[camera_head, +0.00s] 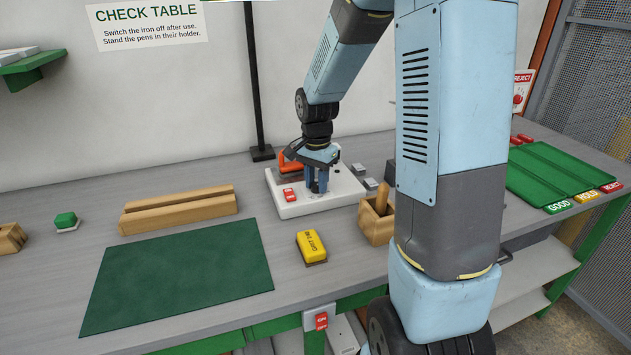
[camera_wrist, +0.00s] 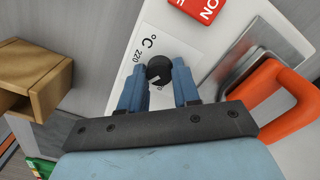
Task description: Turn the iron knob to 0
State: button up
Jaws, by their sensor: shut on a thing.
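My gripper (camera_head: 318,187) points down over the white iron station (camera_head: 292,208) on the table. In the wrist view its two blue fingers (camera_wrist: 158,82) are closed on the sides of the round black knob (camera_wrist: 159,69). The knob has a small pale mark, and "°C" and "220" are printed on the white panel (camera_wrist: 160,35) beside it. The 0 mark cannot be clearly read. The iron's orange handle (camera_wrist: 272,88) lies to the right of the fingers in the wrist view. In the head view the fingers hide the knob.
A red ON switch (camera_wrist: 201,8) sits on the same panel. A wooden holder (camera_head: 376,222) and a yellow block (camera_head: 311,245) stand near the station. A green mat (camera_head: 180,275) and a wooden rack (camera_head: 180,212) lie left. Green trays (camera_head: 555,172) are at the right.

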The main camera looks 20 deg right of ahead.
jog(key=shift+a, duration=0.1)
jog(key=c, duration=0.4)
jog(key=shift+o, duration=0.2)
jog(key=shift+n, duration=0.5)
jog(key=n, duration=0.4)
jog(key=shift+n, duration=0.4)
jog(key=n, duration=1.2)
jog(key=shift+n, duration=0.3)
jog(key=n, duration=0.5)
jog(key=shift+n, duration=0.3)
